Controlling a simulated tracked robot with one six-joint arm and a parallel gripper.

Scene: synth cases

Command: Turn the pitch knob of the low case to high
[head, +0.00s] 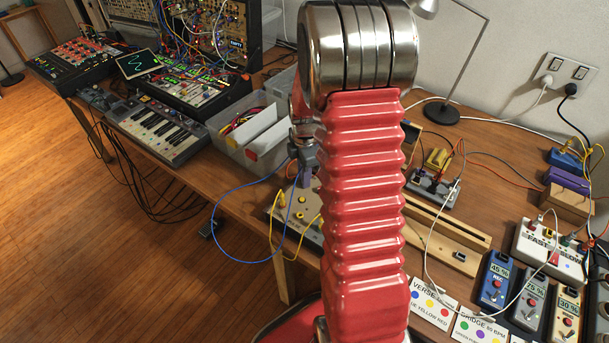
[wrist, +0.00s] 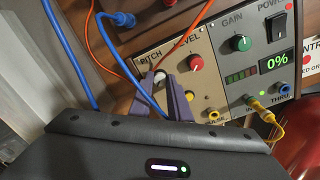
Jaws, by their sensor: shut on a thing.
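The beige panel (wrist: 203,62) with the printed words PITCH and LEVEL fills the middle of the wrist view. My gripper (wrist: 160,84) has its two purple fingers closed around the pale pitch knob (wrist: 159,77), just below the word PITCH. The fingers cover most of the knob, so I cannot read its pointer or any high mark. The red level knob (wrist: 196,63) sits close to the right finger. In the head view, my gripper (head: 304,168) is down at a beige case (head: 312,212) near the table's front edge, partly hidden by my red arm.
Right of the panel is a grey module (wrist: 254,62) with a green gain knob, a 0% display and a power switch. Blue and orange cables (wrist: 66,48) pass left of my fingers. A grey bin (head: 245,130) and a keyboard (head: 155,128) stand left on the table.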

